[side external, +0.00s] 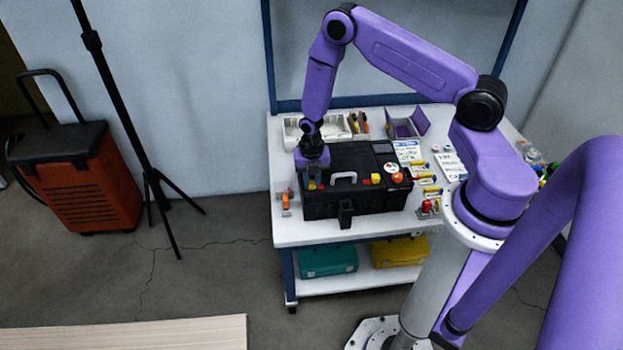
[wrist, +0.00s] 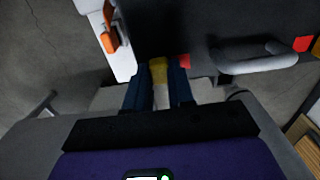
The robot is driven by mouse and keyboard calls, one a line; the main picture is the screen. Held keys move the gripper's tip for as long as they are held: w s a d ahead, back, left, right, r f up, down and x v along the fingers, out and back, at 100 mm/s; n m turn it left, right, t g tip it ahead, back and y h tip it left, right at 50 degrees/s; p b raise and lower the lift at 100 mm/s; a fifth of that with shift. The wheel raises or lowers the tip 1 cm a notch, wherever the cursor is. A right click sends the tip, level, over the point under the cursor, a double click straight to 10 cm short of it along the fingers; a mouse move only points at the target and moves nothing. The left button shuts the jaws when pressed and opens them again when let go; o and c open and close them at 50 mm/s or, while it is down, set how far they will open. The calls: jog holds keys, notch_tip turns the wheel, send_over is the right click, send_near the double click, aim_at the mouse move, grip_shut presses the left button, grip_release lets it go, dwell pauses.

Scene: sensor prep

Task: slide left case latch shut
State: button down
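The black case (side external: 355,190) lies on the white workbench, with a grey handle (side external: 344,177) on top. A small yellow latch (wrist: 158,70) is at the case's edge, left of the handle in the wrist view. It also shows just under my gripper in the side view (side external: 311,186). A red patch (wrist: 184,61) lies beside it on the case. My gripper (wrist: 159,88) points at the left part of the case. Its blue fingers are close on either side of the yellow latch, with no clear gap showing. The fingertips' exact contact is partly hidden.
An orange-handled item (wrist: 110,38) lies on the bench left of the case. A white tray (side external: 335,128), an open purple box (side external: 405,125) and paper cards stand behind and to the right.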

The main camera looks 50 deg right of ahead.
aim_at(311, 182)
jog(key=shift+s+d, duration=1)
jog(key=c, duration=1)
grip_release()
jog(key=shift+o, duration=0.2)
jog(key=shift+w+a, duration=0.35)
jog(key=shift+w, duration=0.05)
jog(key=shift+w+a+r, duration=0.35)
jog(key=shift+w+a, duration=0.3)
notch_tip(311, 182, up, 17)
jog(key=s+a+r+m, duration=0.6)
jog(key=s+a+r, duration=0.3)
jog(key=s+a, duration=0.1)
jog(key=shift+s+a+r, duration=0.15)
jog(key=shift+s+a, duration=0.1)
jog(key=shift+s, duration=0.2)
